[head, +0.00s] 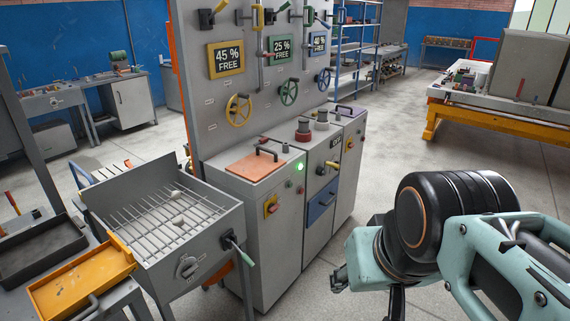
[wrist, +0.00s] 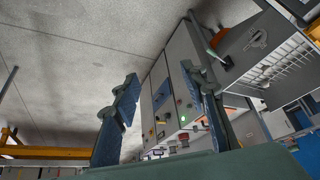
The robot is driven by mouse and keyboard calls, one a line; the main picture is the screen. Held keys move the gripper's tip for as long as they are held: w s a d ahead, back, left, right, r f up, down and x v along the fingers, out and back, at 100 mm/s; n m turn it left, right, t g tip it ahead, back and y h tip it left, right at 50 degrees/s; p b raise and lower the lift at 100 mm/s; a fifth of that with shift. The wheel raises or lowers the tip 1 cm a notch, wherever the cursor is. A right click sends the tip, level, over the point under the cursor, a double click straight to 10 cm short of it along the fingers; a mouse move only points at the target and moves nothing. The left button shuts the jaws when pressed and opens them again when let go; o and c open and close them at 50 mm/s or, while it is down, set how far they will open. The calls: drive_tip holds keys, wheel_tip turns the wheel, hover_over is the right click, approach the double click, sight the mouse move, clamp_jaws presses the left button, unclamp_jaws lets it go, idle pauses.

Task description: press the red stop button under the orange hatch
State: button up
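The orange hatch (head: 258,166) lies flat and closed on top of the left grey cabinet, with a dark bar handle (head: 268,149) across its back part. No button shows under it; whatever is beneath is hidden. A green lamp (head: 300,190) glows on the cabinet's upper front corner, and also shows in the wrist view (wrist: 182,118). My gripper (wrist: 161,76) has its two fingers spread apart with nothing between them. In the head view my arm is at the lower right, and the gripper is apart from the cabinet, in front and to the right of the hatch.
A dark red knob (head: 303,130) stands on the middle cabinet top. A red-and-yellow switch (head: 271,206) is on the left cabinet's front. The upright panel (head: 225,110) rises behind the hatch. Floor right of the cabinets is clear.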

clamp_jaws()
idle(0.4)
idle(1.2)
